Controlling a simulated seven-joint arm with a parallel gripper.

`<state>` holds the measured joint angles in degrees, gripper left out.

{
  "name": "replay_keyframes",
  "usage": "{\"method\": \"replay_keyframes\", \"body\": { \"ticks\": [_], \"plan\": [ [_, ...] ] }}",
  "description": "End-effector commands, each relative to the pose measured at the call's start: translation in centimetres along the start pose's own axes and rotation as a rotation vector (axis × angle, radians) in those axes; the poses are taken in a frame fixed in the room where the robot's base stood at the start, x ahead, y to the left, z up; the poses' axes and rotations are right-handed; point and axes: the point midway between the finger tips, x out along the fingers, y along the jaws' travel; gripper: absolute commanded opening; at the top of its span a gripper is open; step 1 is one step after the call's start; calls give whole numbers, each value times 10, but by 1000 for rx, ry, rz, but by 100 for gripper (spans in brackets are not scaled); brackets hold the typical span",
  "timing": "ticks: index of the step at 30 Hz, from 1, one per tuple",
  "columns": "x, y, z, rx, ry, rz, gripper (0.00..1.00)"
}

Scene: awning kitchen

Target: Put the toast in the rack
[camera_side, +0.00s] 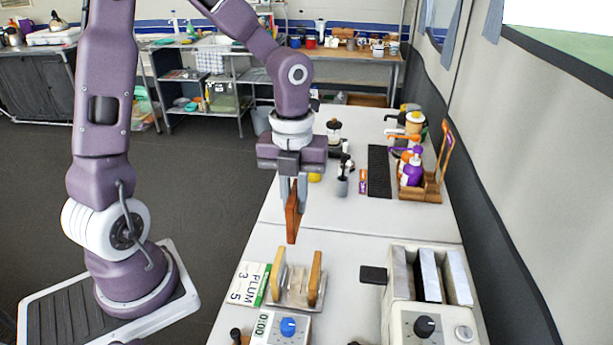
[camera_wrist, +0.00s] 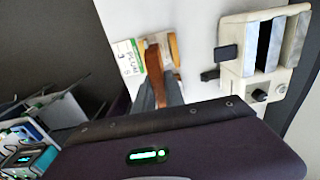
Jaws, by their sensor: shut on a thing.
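A brown slice of toast (camera_side: 292,222) hangs upright, edge-on and slightly tilted, in my gripper (camera_side: 291,200), which is shut on it. The rack (camera_side: 315,279) stands on the white table below and just nearer the camera, with two light wooden sides and a metal base between them. The toast is above the rack and apart from it. In the wrist view the rack (camera_wrist: 145,47) shows beyond my fingers, partly hidden by the toast and fingers.
A two-slot toaster (camera_side: 420,300) stands to the right of the rack, with a dark lever on its left. A sign reading PLUM (camera_side: 250,283) lies left of the rack, and a timer with a blue knob (camera_side: 287,327) stands in front. A wooden caddy (camera_side: 425,187) and bottles stand farther back.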

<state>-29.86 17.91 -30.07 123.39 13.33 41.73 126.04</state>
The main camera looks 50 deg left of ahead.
Motion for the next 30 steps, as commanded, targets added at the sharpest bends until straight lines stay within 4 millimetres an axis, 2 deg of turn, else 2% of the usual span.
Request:
{"method": "replay_keyframes", "body": {
  "ticks": [1,6,10,30],
  "plan": [
    [14,0,-2,3,7,4,0],
    [62,0,-2,3,7,4,0],
    [92,0,-2,3,5,4,0],
    [164,0,0,0,2,3,0]
  ]
}}
